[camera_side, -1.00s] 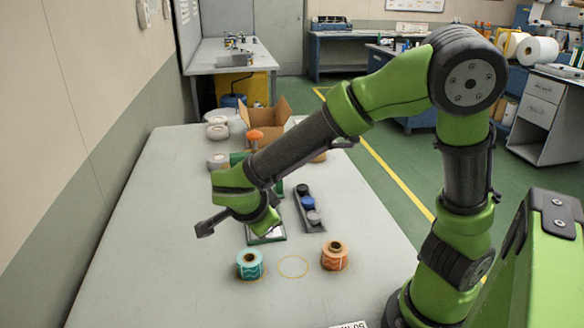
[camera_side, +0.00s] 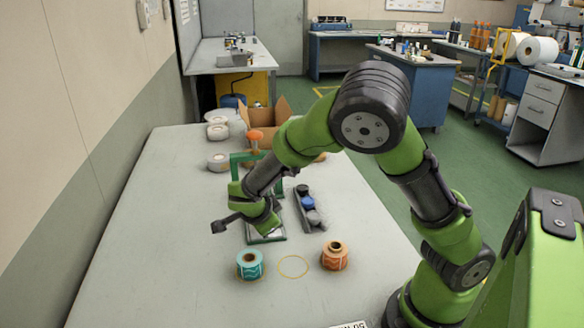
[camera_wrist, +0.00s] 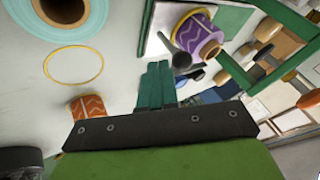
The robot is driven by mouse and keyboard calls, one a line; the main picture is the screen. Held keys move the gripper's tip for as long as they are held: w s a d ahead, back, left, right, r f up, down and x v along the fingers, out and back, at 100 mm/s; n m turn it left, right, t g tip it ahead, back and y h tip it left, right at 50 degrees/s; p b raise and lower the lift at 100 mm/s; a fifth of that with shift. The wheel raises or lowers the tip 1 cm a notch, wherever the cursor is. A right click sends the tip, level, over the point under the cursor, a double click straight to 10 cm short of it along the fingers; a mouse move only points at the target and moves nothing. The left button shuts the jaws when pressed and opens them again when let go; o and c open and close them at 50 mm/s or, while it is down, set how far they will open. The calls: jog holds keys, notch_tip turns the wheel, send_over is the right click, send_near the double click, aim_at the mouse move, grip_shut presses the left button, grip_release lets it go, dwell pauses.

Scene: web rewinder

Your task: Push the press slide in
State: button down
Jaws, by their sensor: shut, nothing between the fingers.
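The press has a green upright frame (camera_side: 236,160) and a pale base plate (camera_side: 279,237) with a green edge, near the middle of the table in the side view. My gripper hangs over the base plate there, and its fingertips are hidden behind my wrist. In the wrist view my gripper (camera_wrist: 157,68) is shut and empty, pointing toward the press. A purple roll (camera_wrist: 197,34) stands on the base plate, to the right of my fingertips and apart from them. Green frame bars (camera_wrist: 275,68) cross the right side. I cannot clearly make out the slide.
A teal roll (camera_side: 250,264) and an orange roll (camera_side: 335,257) stand in front, with a yellow ring mark (camera_side: 293,267) between them. A grey rack (camera_side: 309,213) with dark, blue and grey pieces lies right of the press. The left of the table is clear.

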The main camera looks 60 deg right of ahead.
jog(key=shift+w+d, duration=0.1)
jog(key=shift+w, duration=0.1)
jog(key=w+d, duration=1)
jog(key=shift+w+d, duration=0.1)
jog(key=shift+d, duration=0.05)
